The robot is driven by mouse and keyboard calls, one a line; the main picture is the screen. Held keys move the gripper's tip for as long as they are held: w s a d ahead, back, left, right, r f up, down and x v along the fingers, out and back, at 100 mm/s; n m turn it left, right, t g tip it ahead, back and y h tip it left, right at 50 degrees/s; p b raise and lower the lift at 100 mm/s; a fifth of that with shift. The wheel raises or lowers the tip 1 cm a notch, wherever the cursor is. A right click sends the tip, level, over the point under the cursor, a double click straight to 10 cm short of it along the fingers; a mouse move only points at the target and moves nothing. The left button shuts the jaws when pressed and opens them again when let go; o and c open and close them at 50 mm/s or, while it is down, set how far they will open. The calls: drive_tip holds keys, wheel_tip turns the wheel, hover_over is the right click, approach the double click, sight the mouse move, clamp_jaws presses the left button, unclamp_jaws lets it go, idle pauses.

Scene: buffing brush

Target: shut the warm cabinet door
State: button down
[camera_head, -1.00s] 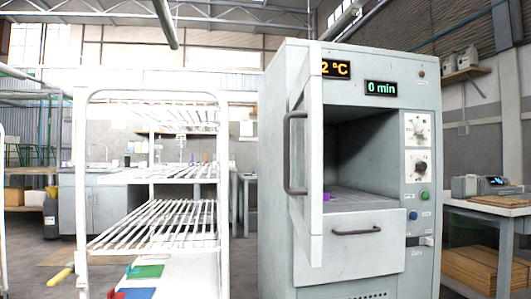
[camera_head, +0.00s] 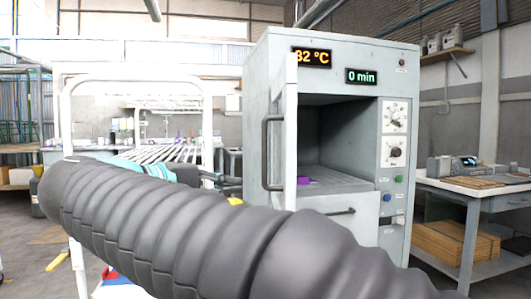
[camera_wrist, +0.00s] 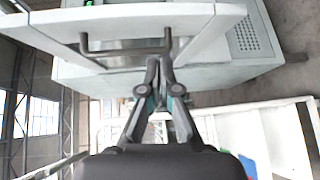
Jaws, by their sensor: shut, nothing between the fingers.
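The warm cabinet (camera_head: 345,110) stands right of centre in the head view, its chamber open to view. Its door (camera_head: 290,140) stands open at the left of the opening, seen almost edge-on, with a dark bar handle (camera_head: 266,150) on its outer face. In the wrist view the pale door (camera_wrist: 190,22) and its handle (camera_wrist: 125,48) are at the top. My gripper (camera_wrist: 160,62) is shut and empty, its tips close to the handle's right end; I cannot tell whether they touch. In the head view my ribbed arm hides the lower cabinet.
A small purple item (camera_head: 304,180) lies in the chamber. A white wire-shelf rack (camera_head: 66,110) stands left of the cabinet. A bench (camera_head: 485,192) with a device stands at the right. The cabinet's displays read 82 °C and 0 min.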

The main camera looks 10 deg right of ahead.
drive_tip(key=a+r+h, duration=0.1)
drive_tip(key=a+r, duration=0.2)
drive_tip(key=r, duration=0.1)
approach(285, 155)
drive_tip(key=shift+m+t, duration=0.3)
drive_tip(key=shift+m, duration=0.1)
drive_tip(key=x, duration=0.5)
drive_tip(key=shift+w+a+f+p, duration=0.2)
drive_tip(key=shift+w+a+p, duration=0.1)
drive_tip(key=shift+w, duration=0.1)
drive_tip(key=shift+s+d, duration=0.15)
drive_tip(key=shift+d, duration=0.7)
drive_tip(key=shift+d, duration=0.1)
